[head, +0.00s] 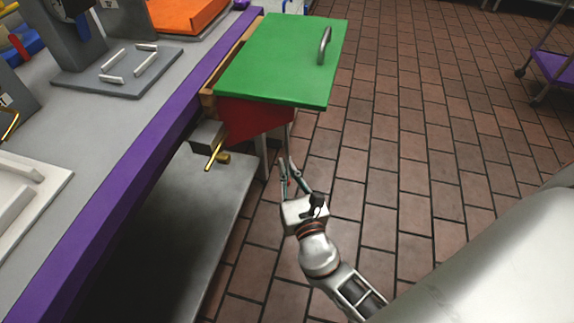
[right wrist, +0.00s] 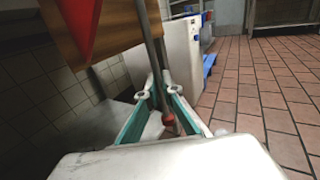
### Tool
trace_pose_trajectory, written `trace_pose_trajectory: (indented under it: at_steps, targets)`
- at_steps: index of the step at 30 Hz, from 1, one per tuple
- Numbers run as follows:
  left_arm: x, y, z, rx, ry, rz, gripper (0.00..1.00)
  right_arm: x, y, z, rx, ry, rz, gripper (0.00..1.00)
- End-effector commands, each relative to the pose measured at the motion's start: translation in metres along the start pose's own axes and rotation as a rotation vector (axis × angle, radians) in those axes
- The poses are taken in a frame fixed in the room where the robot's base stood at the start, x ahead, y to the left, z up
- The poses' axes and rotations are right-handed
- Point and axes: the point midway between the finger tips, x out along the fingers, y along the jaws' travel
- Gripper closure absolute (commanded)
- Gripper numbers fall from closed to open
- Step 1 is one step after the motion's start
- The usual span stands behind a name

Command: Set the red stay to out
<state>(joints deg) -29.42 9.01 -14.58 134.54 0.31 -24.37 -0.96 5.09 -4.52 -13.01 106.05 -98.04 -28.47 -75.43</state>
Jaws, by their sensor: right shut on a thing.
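The red stay shows in the right wrist view as a thin grey rod with a red knob (right wrist: 168,119) at its lower end. The rod hangs down from under a wooden box with a red panel (right wrist: 80,22). My right gripper (right wrist: 159,92) has its two fingers around the rod just above the knob and is shut on it. In the head view my right gripper (head: 288,165) is below the front edge of the green lid (head: 280,60), and a speck of the red knob (head: 288,182) shows between its fingers. My left gripper is out of view.
The box with the green lid juts out from the purple-edged counter (head: 130,165). A brass lever (head: 215,153) sticks out below the counter, over a grey lower shelf (head: 180,220). Brick floor (head: 400,160) to the right is clear. A purple cart (head: 552,65) stands far right.

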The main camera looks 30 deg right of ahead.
Motion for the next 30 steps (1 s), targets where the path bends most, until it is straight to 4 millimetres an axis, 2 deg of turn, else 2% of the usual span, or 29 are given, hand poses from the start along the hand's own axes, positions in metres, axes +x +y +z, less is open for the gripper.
trace_pose_trajectory:
  at_steps: [4, 6, 7, 19, 23, 30]
  targets:
    - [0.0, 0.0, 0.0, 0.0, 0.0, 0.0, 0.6, 0.0, -0.002, -0.001, -0.003, 0.001, -0.004, 1.0]
    - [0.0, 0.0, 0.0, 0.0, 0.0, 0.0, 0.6, 0.0, -0.002, -0.001, -0.004, 0.001, -0.004, 0.82]
    - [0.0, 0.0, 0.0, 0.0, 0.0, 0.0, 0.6, 0.0, -0.002, -0.001, -0.003, 0.001, -0.004, 0.78]
    - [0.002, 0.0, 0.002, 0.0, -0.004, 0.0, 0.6, -0.004, -0.001, -0.001, -0.003, 0.001, -0.002, 0.78]
    - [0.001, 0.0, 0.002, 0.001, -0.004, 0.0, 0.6, -0.019, -0.001, -0.001, -0.005, 0.002, 0.0, 0.78]
    - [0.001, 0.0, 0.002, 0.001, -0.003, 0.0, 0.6, -0.068, -0.001, -0.002, -0.005, 0.003, 0.0, 0.78]
